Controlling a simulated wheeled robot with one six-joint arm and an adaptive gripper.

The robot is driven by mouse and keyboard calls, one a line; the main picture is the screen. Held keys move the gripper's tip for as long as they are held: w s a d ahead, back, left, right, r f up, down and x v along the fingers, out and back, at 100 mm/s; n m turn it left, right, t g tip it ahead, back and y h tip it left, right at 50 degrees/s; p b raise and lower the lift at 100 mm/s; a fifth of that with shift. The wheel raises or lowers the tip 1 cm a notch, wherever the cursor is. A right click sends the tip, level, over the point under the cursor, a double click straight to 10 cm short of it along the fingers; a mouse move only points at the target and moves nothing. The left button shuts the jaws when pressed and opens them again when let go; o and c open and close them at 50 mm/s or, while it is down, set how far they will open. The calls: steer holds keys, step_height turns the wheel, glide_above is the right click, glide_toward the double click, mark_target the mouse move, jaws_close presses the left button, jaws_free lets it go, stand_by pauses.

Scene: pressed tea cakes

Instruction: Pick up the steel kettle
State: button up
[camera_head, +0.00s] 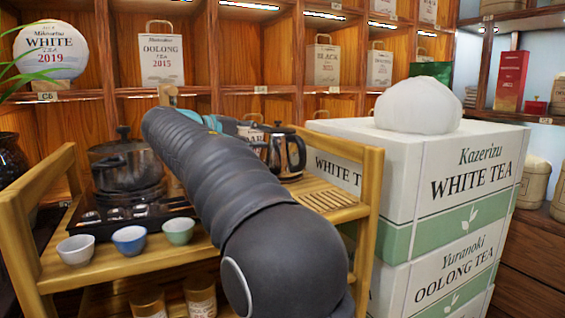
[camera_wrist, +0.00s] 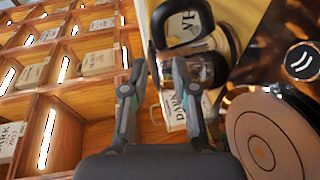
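The steel kettle (camera_head: 287,152) stands upright on the wooden cart, at its back right. It has a shiny body with a black lid and handle; my arm covers part of its left side. My gripper (camera_wrist: 158,65) is open and empty in the wrist view, fingers spread. In the head view only a bit of the gripper shows behind my arm, left of the kettle. In the wrist view what looks like the kettle (camera_wrist: 205,68), with its black handle, is just beyond the right fingertip, not between the fingers. Contact cannot be told.
The cart (camera_head: 120,262) also bears a dark pot (camera_head: 127,165), a tea tray and three small cups (camera_head: 129,239). A small DARK tea box (camera_wrist: 172,112) is near the fingers. Stacked white tea boxes (camera_head: 430,175) stand right of the cart. Shelves (camera_head: 210,65) line the back.

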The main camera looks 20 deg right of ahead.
mark_target(291, 140)
steer(key=shift+s+b+x, duration=0.15)
steer(key=shift+b+x, duration=0.05)
steer(key=shift+x, duration=2.15)
steer(key=shift+s+b+x, duration=0.15)
steer(key=shift+x, duration=2.2)
jaws_close()
steer(key=shift+r, duration=0.15)
